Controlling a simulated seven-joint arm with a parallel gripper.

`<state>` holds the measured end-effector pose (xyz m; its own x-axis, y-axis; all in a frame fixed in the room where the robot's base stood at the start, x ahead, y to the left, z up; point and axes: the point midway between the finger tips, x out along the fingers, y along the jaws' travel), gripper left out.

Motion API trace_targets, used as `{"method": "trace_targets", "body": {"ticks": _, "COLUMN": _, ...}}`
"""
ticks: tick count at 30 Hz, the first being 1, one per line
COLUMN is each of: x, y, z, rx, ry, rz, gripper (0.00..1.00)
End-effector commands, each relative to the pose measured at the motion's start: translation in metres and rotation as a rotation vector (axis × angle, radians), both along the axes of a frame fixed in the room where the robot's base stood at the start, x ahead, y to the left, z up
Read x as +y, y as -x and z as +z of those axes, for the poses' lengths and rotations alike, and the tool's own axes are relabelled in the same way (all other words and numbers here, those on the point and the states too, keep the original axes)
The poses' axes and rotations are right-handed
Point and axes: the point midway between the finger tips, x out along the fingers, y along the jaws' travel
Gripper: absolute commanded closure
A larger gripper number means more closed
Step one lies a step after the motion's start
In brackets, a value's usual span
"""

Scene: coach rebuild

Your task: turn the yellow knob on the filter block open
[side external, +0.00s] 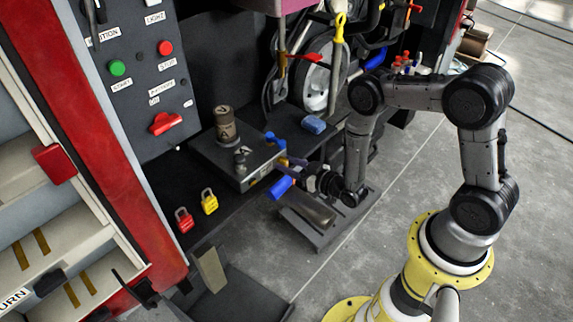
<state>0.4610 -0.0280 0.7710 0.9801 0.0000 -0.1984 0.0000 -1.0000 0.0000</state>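The block I take for the filter block is a dark box (222,160) on the dark shelf, left of centre. A brown-grey canister (227,124) and a small dark fitting (240,158) stand on its top. My gripper (287,168) reaches in from the right, with its fingers at the block's right side. The fingers are small and dark here, and whether they touch anything cannot be told. A small yellowish patch (253,183) shows low on the block's front right face; I cannot tell whether it is the knob. No yellow knob is clearly visible on the block.
Blue handles (281,187) lie close to my gripper. A blue block (313,124) sits behind it. Red (184,220) and yellow (209,202) padlocks lie left. A yellow-topped lever (339,28) stands among hoses at the back. A control panel (135,70) rises at left.

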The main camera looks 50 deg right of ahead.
Motion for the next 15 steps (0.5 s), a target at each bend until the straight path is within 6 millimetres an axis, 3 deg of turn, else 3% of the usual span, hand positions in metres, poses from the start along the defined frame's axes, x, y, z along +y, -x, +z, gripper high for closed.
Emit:
{"method": "trace_targets", "body": {"ticks": 1, "x": 0.0000, "y": 0.0001, "z": -0.0002, "rx": 0.000, "ry": 0.000, "rz": 0.000, "gripper": 0.69}}
{"method": "trace_targets", "body": {"ticks": 6, "x": 0.0000, "y": 0.0002, "z": -0.0002, "rx": 0.000, "ry": 0.000, "rz": 0.000, "gripper": 1.00}}
{"method": "trace_targets", "body": {"ticks": 15, "x": -0.0006, "y": 0.0003, "z": -0.0004, "rx": 0.000, "ry": -0.037, "rz": 0.000, "gripper": 1.00}}
